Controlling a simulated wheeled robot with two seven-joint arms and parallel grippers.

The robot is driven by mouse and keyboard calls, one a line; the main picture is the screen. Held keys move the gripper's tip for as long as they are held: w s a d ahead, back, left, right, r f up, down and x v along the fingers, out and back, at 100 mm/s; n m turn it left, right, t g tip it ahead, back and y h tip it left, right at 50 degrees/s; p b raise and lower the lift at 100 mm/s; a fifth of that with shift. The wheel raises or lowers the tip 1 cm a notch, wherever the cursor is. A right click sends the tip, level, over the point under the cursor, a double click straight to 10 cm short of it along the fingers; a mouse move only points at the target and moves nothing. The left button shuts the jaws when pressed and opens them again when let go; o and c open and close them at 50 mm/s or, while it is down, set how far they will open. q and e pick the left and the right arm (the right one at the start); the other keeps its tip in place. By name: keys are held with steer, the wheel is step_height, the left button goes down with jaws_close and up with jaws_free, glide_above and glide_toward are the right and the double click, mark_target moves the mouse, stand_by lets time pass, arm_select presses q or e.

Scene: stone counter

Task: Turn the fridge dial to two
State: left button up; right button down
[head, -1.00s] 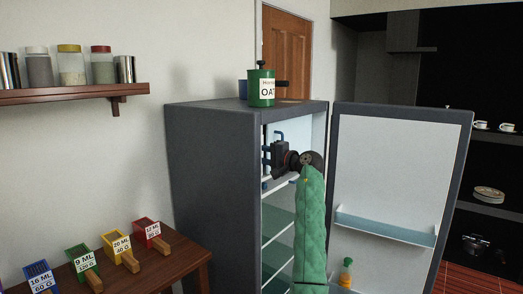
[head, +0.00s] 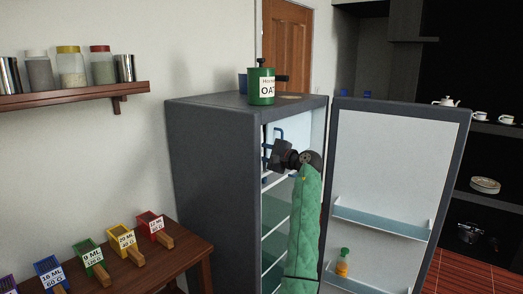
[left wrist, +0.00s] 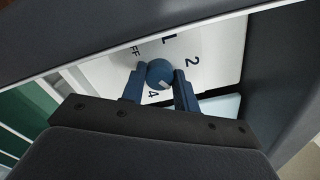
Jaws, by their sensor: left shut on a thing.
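The fridge (head: 210,190) stands open, with its door swung out to the right. The round blue dial (left wrist: 158,72) sits on a white panel (left wrist: 220,45) in the left wrist view. The panel shows OFF, 1, 2 and 4 around the dial. A pale mark on the dial faces the lower side, near the 4; I cannot tell if it is the pointer. My left gripper (left wrist: 160,82) is shut on the dial, one blue finger at each side. The right finger hides part of the scale. In the head view my left gripper (head: 271,150) is inside the upper fridge.
The open door (head: 385,160) with its shelves stands close to the right of my arm. A table (head: 180,262) with colored labelled scoops is at the lower left.

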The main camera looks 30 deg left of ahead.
steer(key=shift+d+f, duration=0.1)
steer(key=shift+f, duration=0.05)
arm_select(q)
steer(key=o, duration=1)
steer(key=shift+d, duration=0.1)
steer(key=shift+s+d+b, duration=0.15)
steer(key=shift+d+b, duration=0.7)
steer(key=shift+d, duration=1.1)
steer(key=shift+s+d+b, duration=0.1)
steer(key=shift+d+b, duration=0.7)
steer(key=shift+d, duration=1.1)
arm_select(e)
step_height(320, 180, up, 8)
steer(key=w+a, duration=0.1)
steer(key=a, duration=0.1)
steer(key=shift+g, duration=0.3)
steer(key=shift+f, duration=0.1)
